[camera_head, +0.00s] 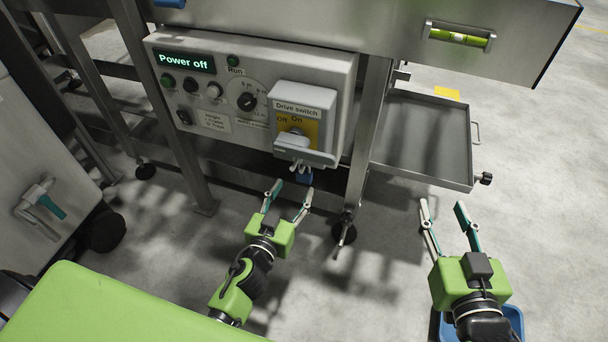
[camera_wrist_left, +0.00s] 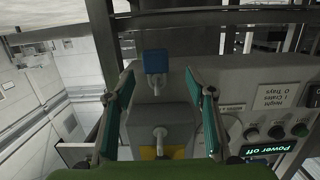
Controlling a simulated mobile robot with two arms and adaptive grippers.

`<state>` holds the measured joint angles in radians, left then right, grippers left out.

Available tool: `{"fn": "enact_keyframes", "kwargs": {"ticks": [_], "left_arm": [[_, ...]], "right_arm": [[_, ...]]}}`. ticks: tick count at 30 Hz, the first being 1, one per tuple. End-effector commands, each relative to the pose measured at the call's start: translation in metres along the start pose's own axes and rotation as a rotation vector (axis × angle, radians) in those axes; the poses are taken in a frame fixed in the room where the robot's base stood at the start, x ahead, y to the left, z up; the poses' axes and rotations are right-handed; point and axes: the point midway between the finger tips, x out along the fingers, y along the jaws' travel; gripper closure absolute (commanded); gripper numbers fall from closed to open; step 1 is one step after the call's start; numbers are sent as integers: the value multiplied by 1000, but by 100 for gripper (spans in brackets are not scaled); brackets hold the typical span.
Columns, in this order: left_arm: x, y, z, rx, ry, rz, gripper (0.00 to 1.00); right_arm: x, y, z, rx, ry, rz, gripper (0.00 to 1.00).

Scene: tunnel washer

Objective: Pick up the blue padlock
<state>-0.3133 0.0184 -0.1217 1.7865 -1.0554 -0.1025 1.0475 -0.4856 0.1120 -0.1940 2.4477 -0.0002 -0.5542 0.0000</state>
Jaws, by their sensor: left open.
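The blue padlock (camera_head: 304,176) hangs by its shackle just below the drive switch box (camera_head: 303,97) on the control panel. In the left wrist view the padlock (camera_wrist_left: 156,61) appears near the middle, between and beyond the fingertips. My left gripper (camera_head: 294,187) is open, with its fingers pointing up at the padlock from below and in front. I cannot tell whether a finger touches it. My right gripper (camera_head: 442,204) is open and empty, off to the right over the floor.
The control panel (camera_head: 230,110) reads "Power off". Metal frame legs (camera_head: 366,140) stand close to the right of the padlock. A metal tray (camera_head: 425,135) sits at right, and a blue container (camera_head: 515,318) shows beneath my right gripper. A grey cabinet (camera_head: 35,150) stands at left.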

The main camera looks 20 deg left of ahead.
Motion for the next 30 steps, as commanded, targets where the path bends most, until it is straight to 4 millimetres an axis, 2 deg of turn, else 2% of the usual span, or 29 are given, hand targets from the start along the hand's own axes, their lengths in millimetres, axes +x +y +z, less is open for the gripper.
{"fn": "enact_keyframes", "kwargs": {"ticks": [5, 12, 15, 25, 26, 30], "left_arm": [[10, 0, -1, 3, 0, 1, 50], [40, 8, -10, 5, 2, 1, 50], [52, 8, -8, 4, 1, 0, 50], [58, 8, -7, 1, -1, 0, 50], [58, 8, -7, 1, -1, 0, 55], [58, 8, -7, 1, -1, 0, 92]], "right_arm": [[0, 0, -1, 0, 4, 0, 60], [0, 0, 6, 0, -28, 1, 60], [0, 0, 6, 1, -19, 2, 60], [0, 0, -1, 1, 8, 1, 60], [0, 0, -1, 1, 8, 1, 60], [0, 0, -2, 1, 9, 0, 60]]}}
